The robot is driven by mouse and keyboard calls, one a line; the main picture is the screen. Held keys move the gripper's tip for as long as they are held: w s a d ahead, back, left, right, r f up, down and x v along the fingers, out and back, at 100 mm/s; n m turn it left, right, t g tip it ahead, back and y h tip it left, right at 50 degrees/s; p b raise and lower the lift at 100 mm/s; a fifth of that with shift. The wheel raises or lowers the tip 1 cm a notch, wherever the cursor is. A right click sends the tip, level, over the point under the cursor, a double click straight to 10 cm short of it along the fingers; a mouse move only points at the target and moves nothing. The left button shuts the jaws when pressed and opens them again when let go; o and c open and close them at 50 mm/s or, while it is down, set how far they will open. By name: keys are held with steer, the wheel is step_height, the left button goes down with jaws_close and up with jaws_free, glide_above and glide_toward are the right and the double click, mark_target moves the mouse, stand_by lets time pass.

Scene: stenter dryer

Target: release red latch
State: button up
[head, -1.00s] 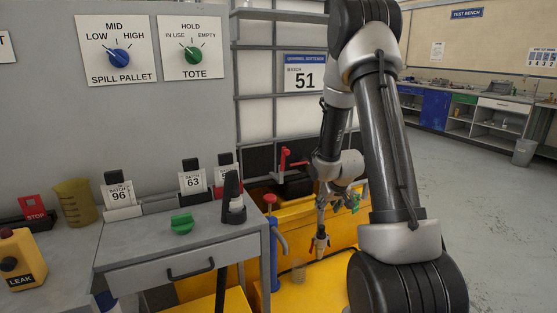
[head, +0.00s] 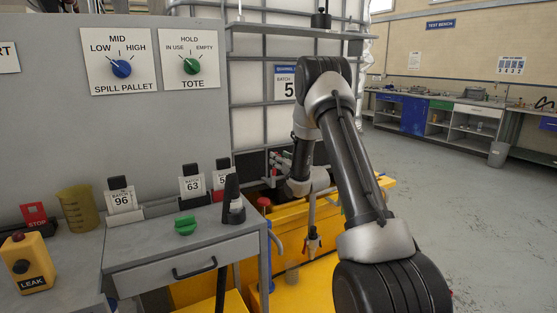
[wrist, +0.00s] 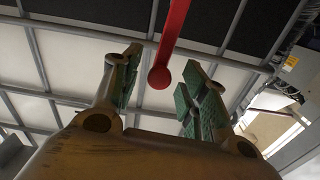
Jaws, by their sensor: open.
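In the wrist view, a red lever (wrist: 172,30), which looks like the red latch, comes down from the top edge and ends in a red ball. The ball lies in the gap between the fingertips of my gripper (wrist: 162,68). The gripper is open, with green pads on both fingers, and nothing is clamped. I cannot tell how deep the ball sits between the pads. In the head view my gripper (head: 281,160) is small, at the front of the caged tank, and partly hidden by my arm. The lever is hard to make out there.
A grey desk (head: 165,248) with a green knob (head: 186,225) and a black upright piece (head: 232,195) stands left of my arm. A nozzle (head: 313,243) hangs below my arm. Open floor lies right.

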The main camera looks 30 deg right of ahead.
steer(key=shift+w, duration=0.7)
jaws_close()
steer(key=shift+a+f+n, duration=0.1)
steer(key=shift+a+n, duration=0.95)
steer(key=shift+n, duration=0.55)
jaws_free()
steer(key=shift+s, duration=0.1)
